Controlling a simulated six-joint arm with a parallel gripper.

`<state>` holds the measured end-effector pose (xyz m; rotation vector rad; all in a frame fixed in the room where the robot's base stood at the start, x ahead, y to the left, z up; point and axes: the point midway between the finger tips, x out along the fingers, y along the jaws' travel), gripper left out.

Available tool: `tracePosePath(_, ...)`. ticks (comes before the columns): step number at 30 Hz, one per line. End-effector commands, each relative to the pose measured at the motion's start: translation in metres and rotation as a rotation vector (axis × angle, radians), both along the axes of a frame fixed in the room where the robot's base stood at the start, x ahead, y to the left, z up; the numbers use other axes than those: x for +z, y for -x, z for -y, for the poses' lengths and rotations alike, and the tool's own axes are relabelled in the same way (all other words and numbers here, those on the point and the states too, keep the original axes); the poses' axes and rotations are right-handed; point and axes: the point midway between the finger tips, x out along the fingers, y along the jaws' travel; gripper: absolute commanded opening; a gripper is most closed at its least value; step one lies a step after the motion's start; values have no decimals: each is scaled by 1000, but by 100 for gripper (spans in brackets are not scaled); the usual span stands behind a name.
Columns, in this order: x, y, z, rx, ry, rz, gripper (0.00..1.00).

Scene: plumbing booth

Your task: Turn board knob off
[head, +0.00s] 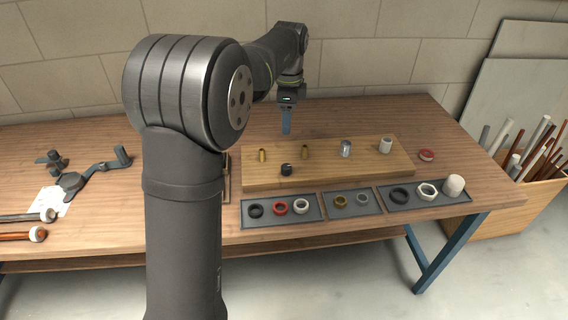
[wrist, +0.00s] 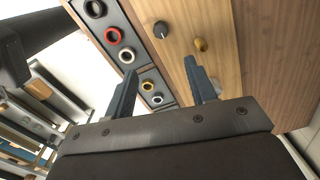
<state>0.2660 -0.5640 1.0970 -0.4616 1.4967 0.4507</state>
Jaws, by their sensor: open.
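The board knob (head: 287,169) is a small dark knob near the front left of the raised wooden board (head: 340,172). In the wrist view the knob (wrist: 161,30) shows a pale line on its top, beyond my fingertips and near the top middle. My gripper (head: 286,128) hangs over the back left of the board in the head view. In the wrist view its blue fingers (wrist: 157,67) are spread apart with nothing between them. The knob stands apart from both fingers.
Brass stubs (head: 305,152), a grey stub (head: 345,148) and a white stub (head: 385,145) stand on the board. Trays of rings (head: 312,216) lie along its front. Tools (head: 92,180) lie at left. A pipe crate (head: 520,205) stands at right.

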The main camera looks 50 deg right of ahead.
Motion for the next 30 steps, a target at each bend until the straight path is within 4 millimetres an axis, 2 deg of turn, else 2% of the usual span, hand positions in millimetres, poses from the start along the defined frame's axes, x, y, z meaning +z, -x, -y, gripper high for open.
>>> tracePosePath(5, -8, -5, 1, -25, -1, -30, 51)
tracePosePath(8, -22, -5, 1, -25, -2, -30, 51)
tracePosePath(21, -118, -4, 0, -24, -3, -28, 51)
tracePosePath(27, -154, -4, 0, -23, -3, -27, 51)
tracePosePath(30, -164, -5, 1, -23, -1, -27, 51)
